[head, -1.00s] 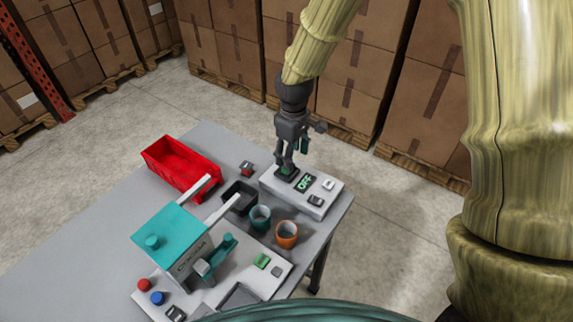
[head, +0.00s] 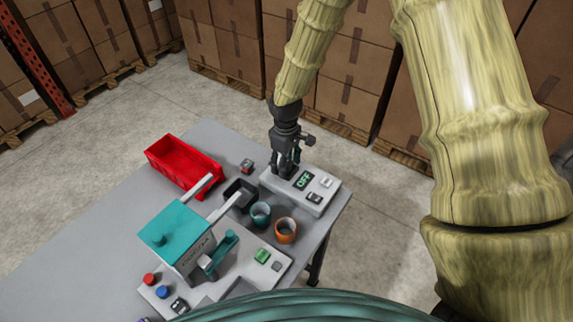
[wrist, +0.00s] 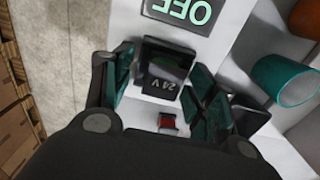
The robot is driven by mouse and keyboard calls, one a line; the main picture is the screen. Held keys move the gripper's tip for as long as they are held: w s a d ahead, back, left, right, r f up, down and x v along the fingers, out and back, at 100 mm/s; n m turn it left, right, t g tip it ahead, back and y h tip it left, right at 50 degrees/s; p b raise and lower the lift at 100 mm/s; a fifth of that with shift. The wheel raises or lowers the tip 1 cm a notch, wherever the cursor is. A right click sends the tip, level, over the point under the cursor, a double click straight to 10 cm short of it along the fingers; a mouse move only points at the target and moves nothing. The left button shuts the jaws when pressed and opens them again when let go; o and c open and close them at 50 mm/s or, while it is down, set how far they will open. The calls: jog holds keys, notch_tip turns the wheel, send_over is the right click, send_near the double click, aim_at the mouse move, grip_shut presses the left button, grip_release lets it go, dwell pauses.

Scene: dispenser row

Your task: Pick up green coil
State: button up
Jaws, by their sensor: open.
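A dark block marked "24 V" with a green band (wrist: 170,72) stands on the white box with the "OFF" display. I take it to be the green coil, though its full shape is not clear. My gripper (wrist: 166,92) is open, with one finger on each side of the block; contact cannot be told. In the head view my gripper (head: 285,168) is low over the left end of the white box (head: 318,205) and hides the block.
A teal cup (head: 261,214) and an orange cup (head: 286,230) stand close by. A black bin (head: 240,193), a red bin (head: 178,165) and a teal-topped machine (head: 178,236) are on the grey table (head: 110,215). A small red-marked part (head: 247,166) lies beside the box.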

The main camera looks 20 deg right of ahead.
jog(key=shift+s+d+r, duration=0.1)
jog(key=shift+c, duration=0.2)
jog(key=shift+s+r, duration=0.15)
jog(key=shift+s, duration=0.1)
jog(key=c, duration=0.7)
jog(key=shift+w, duration=0.15)
jog(key=c, duration=0.4)
jog(key=shift+c, duration=0.4)
